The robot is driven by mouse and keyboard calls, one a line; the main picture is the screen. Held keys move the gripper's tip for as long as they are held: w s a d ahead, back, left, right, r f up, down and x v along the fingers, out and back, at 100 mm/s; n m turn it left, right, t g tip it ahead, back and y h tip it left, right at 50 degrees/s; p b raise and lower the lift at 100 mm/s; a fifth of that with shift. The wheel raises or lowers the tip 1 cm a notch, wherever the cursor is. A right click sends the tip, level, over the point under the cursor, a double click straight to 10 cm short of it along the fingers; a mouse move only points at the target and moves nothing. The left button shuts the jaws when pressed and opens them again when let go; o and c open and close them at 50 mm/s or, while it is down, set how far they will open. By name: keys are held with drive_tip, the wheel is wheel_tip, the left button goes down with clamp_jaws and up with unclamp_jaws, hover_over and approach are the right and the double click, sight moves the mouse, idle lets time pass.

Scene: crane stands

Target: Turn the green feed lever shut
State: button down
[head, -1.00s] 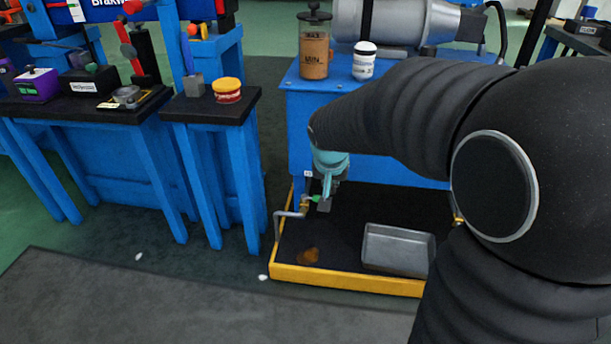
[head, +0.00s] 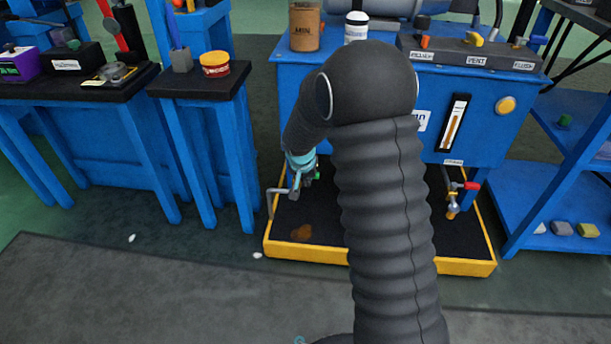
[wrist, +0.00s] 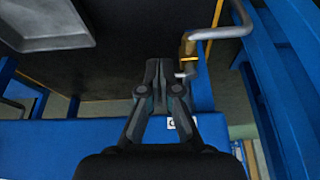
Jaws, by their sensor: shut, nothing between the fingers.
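The green feed lever (head: 317,176) shows as a small green patch low at the left end of the blue bench, just right of my gripper (head: 296,192). Most of it is hidden, so its angle cannot be told. My gripper points down and is shut and empty. In the wrist view, the closed fingertips (wrist: 157,66) are just left of a brass valve (wrist: 188,48) on a bent grey pipe (wrist: 222,33). No green shows there, and whether the fingers touch the valve cannot be told.
A grey metal pan (wrist: 50,25) shows in the wrist view. A red-handled valve (head: 468,186) is at the right. Blue stand legs (head: 205,165) are close on the left.

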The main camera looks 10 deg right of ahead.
drive_tip(key=w+d+f, duration=0.2)
drive_tip(key=w+f, duration=0.1)
drive_tip(key=w, duration=0.2)
drive_tip(key=shift+f, duration=0.35)
drive_tip(key=shift+d, duration=0.1)
